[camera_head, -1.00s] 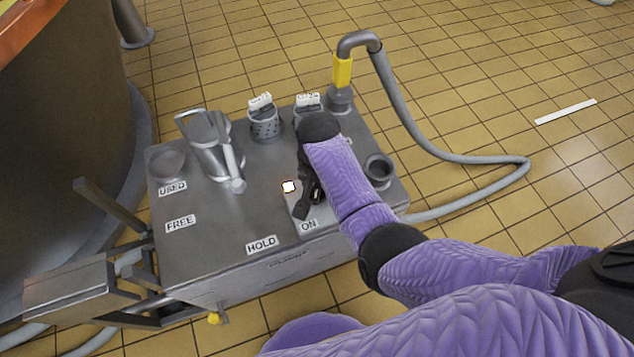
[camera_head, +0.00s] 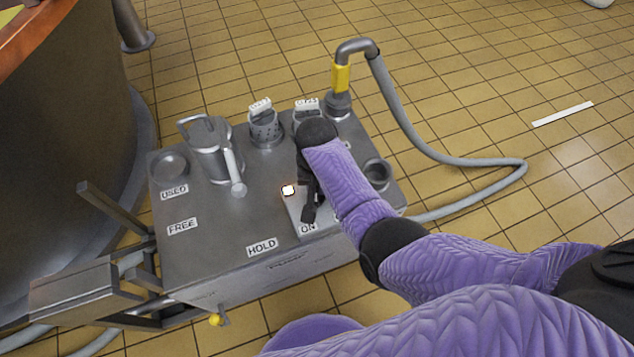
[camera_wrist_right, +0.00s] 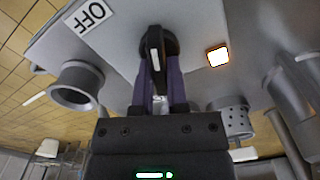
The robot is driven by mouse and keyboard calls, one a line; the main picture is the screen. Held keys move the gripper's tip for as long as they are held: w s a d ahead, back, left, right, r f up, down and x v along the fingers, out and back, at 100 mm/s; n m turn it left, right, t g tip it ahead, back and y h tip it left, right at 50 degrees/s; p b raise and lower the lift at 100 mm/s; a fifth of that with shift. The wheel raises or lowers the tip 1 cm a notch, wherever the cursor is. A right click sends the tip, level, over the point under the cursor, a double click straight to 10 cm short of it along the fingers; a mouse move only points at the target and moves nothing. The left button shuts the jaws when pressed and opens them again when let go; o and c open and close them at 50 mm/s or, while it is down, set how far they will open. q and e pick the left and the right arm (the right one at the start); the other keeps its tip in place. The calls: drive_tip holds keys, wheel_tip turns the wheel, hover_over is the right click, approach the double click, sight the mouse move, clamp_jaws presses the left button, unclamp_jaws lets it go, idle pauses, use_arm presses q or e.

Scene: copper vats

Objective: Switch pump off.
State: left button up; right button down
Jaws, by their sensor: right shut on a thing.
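The pump switch is a dark lever (camera_wrist_right: 154,48) on a pale plate (camera_wrist_right: 112,42) in the right wrist view. An OFF label (camera_wrist_right: 88,15) lies upside down at that plate's upper left. In the head view an ON label (camera_head: 308,228) shows at the front of the plate. A square lamp (camera_head: 288,190) beside it glows white with an orange rim; it also shows in the right wrist view (camera_wrist_right: 217,56). My right gripper (camera_wrist_right: 160,75) is shut on the lever from above. In the head view my right forearm hides part of the plate. My left gripper is out of view.
The grey bench top (camera_head: 215,250) carries a lidded jug (camera_head: 215,155), a perforated cup (camera_head: 265,130), an empty round socket (camera_head: 378,172) and HOLD (camera_head: 262,246) and FREE labels. A hose (camera_head: 400,115) loops behind my arm. A large vat (camera_head: 60,130) stands at left.

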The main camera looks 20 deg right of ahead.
drive_tip(key=n+p, duration=0.1)
drive_tip(key=n, duration=0.1)
drive_tip(key=shift+r+n, duration=0.15)
drive_tip(key=shift+n, duration=0.15)
drive_tip(key=n+p, duration=0.1)
drive_tip(key=n, duration=0.1)
drive_tip(key=shift+a+n, duration=0.1)
drive_tip(key=shift+n, duration=0.3)
drive_tip(key=shift+a+n+p, duration=0.1)
drive_tip(key=shift+n+p, duration=0.3)
drive_tip(key=shift+n, duration=0.7)
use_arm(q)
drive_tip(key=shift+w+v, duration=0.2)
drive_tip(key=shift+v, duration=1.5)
use_arm(e)
drive_tip(key=shift+n, duration=1.2)
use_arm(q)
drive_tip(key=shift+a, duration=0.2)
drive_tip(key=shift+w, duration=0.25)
use_arm(e)
drive_tip(key=shift+a, duration=0.1)
drive_tip(key=c, duration=0.6)
unclamp_jaws()
drive_tip(key=shift+c, duration=0.2)
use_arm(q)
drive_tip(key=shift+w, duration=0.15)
